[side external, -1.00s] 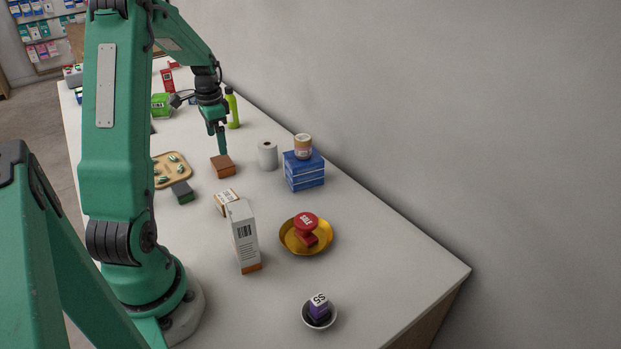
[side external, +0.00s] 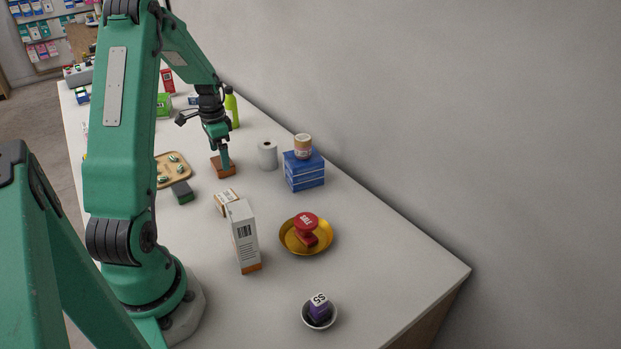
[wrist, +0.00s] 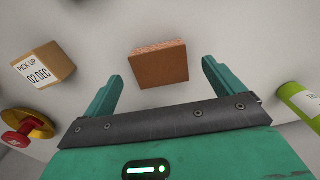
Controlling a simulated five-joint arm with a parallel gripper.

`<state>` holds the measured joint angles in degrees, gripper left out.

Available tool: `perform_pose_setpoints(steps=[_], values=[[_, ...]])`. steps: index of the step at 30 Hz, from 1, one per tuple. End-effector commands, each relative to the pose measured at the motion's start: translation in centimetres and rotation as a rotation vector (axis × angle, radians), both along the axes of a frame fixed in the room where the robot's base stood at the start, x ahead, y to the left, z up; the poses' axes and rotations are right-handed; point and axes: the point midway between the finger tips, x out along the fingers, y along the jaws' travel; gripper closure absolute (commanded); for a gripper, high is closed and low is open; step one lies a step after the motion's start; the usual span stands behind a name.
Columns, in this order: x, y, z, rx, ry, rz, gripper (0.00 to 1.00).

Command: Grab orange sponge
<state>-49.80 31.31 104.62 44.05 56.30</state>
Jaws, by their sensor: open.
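The orange-brown sponge (side external: 222,168) is a small block lying flat on the white counter. In the wrist view the sponge (wrist: 158,65) sits between and slightly beyond the tips of my two green fingers, with a gap on each side. My gripper (wrist: 164,82) is open and empty. In the side view my gripper (side external: 225,161) points down at the sponge, and a finger hides part of it; I cannot tell there whether it touches.
Left of the sponge are a tan tray (side external: 174,178) and a dark green block (side external: 182,192). To the right are a white roll (side external: 267,155) and blue boxes (side external: 304,177). A lime bottle (side external: 232,109) stands behind. Nearer are a small carton (side external: 226,202) and a tall box (side external: 243,236).

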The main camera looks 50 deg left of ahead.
Motion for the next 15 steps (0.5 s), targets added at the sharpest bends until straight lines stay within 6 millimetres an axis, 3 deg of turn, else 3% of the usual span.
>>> perform_pose_setpoints(steps=[6, 15], values=[[0.0, 0.0, -2.3, -0.001, 0.001, 0.000, 0.06], [0.0, 0.0, -2.6, 0.000, 0.000, 0.000, 0.06]])
